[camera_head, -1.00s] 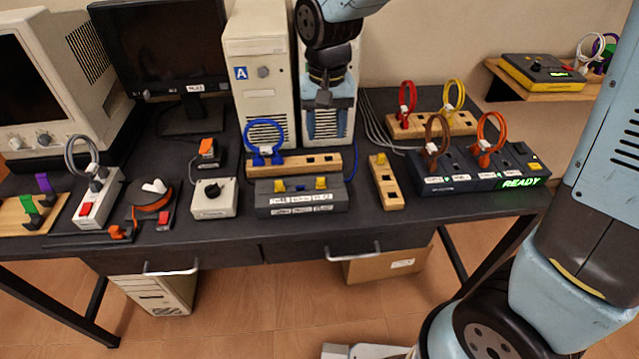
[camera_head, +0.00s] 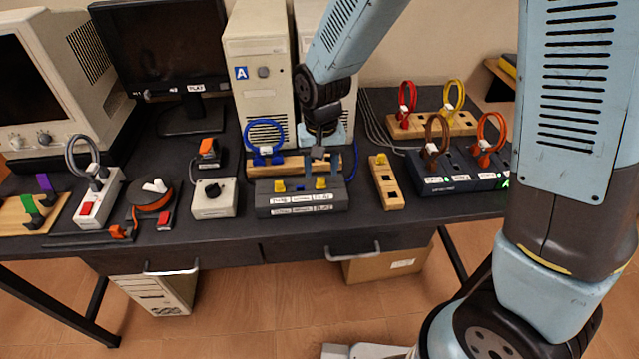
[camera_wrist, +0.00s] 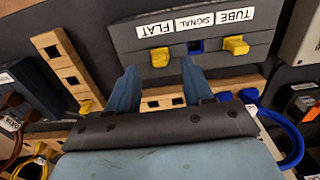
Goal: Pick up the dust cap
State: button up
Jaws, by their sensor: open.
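Small yellow caps, which look like dust caps, are on the grey panel box (camera_head: 300,205). One yellow cap (camera_head: 321,183) is at the right, by the FLAT label, and also shows in the wrist view (camera_wrist: 159,57). Another yellow cap (camera_head: 279,186) is at the left, by the TUBE label, and shows in the wrist view (camera_wrist: 236,45). A blue-lined square socket (camera_wrist: 196,46) lies between them. My gripper (camera_head: 324,160) is low behind the box's right part. In the wrist view my gripper (camera_wrist: 160,82) is open and empty, its fingers pointing toward the FLAT cap without touching it.
A wooden rail (camera_head: 290,164) with a blue cable loop (camera_head: 264,135) is right behind the box. A wooden block (camera_head: 390,190) with a yellow piece (camera_head: 380,159) stands to the right. A grey switch box (camera_head: 214,198) is at left. Computer towers (camera_head: 258,60) stand behind.

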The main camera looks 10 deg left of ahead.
aim_at(321, 178)
jog(key=shift+f, duration=1.9)
grip_shut()
